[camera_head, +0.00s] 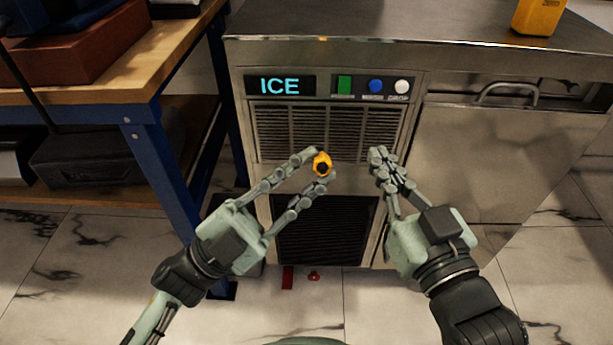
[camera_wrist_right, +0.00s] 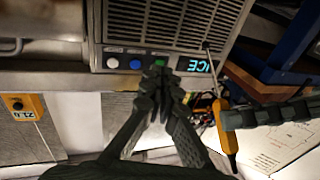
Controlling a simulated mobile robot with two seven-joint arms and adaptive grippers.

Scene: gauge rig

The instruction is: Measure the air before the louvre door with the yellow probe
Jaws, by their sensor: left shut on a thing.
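My left gripper (camera_head: 320,168) is shut on the yellow probe (camera_head: 322,160), which I see nearly end-on in the head view. The right wrist view shows the yellow probe (camera_wrist_right: 226,130) with a thin metal rod reaching toward the slatted front. The upper louvre panel (camera_head: 290,132) is under the ICE sign, behind the probe in the head view; a darker louvred opening (camera_head: 318,232) is below. Whether the rod touches the slats cannot be told. My right gripper (camera_head: 380,163) has its fingers together, with nothing visible between them; it also shows in the right wrist view (camera_wrist_right: 160,85).
A yellow meter (camera_head: 538,16) stands on the steel top; its display shows in the right wrist view (camera_wrist_right: 22,105). A blue-legged wooden bench (camera_head: 150,85) stands close on the left. A steel door with a handle (camera_head: 508,90) is at the right. Small red items (camera_head: 288,277) are on the floor.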

